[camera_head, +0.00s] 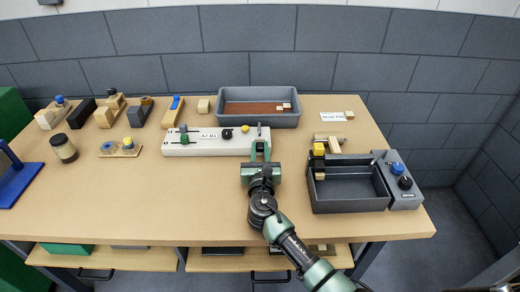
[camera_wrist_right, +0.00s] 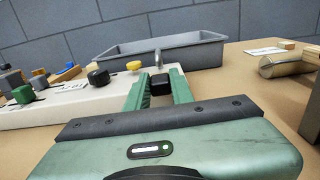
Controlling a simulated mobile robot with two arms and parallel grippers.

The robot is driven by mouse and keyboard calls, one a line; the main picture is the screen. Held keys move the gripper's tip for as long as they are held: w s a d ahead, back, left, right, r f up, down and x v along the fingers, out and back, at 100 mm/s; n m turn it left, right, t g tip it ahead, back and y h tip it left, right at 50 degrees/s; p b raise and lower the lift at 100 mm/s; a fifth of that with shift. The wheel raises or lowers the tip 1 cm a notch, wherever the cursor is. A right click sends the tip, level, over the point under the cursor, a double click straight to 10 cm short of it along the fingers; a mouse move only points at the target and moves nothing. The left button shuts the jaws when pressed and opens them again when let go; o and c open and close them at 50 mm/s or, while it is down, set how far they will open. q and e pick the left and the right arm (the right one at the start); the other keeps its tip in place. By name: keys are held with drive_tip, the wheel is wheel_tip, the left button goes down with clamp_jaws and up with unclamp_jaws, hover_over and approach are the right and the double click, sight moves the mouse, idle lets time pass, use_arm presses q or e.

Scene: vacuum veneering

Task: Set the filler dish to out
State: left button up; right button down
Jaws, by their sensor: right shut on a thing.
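My right gripper (camera_head: 260,150) reaches over the right end of a long white control panel (camera_head: 215,148). In the right wrist view its two green fingers (camera_wrist_right: 160,88) are closed around a small black block or knob at that end of the panel. A thin grey upright lever (camera_wrist_right: 158,58) stands just behind the fingers. The panel also carries a black knob (camera_head: 227,134), a yellow knob (camera_head: 245,128) and green and dark sliders on its left part. No part is readably marked as the filler dish, so I cannot tell which it is. My left gripper is not in view.
A grey tray (camera_head: 258,91) with a brown bottom stands behind the panel. A dark open box (camera_head: 347,205) with blue and black knobs stands to the right. A dark jar (camera_head: 63,148) and several small wooden fixtures are at left. The table front is clear left of my arm.

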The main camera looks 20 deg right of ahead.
sight(260, 150)
idle(0.3)
drive_tip(key=p+v, duration=0.2)
drive_tip(key=v, duration=0.2)
drive_tip(key=shift+s+a, duration=0.1)
drive_tip(key=shift+s, duration=0.25)
drive_tip(key=shift+s+a, duration=0.15)
drive_tip(key=shift+s, duration=0.2)
drive_tip(key=shift+w+f, duration=0.1)
drive_tip(key=shift+f, duration=0.1)
drive_tip(key=c, duration=1.2)
unclamp_jaws()
drive_tip(key=shift+r, duration=0.2)
drive_tip(key=v, duration=0.8)
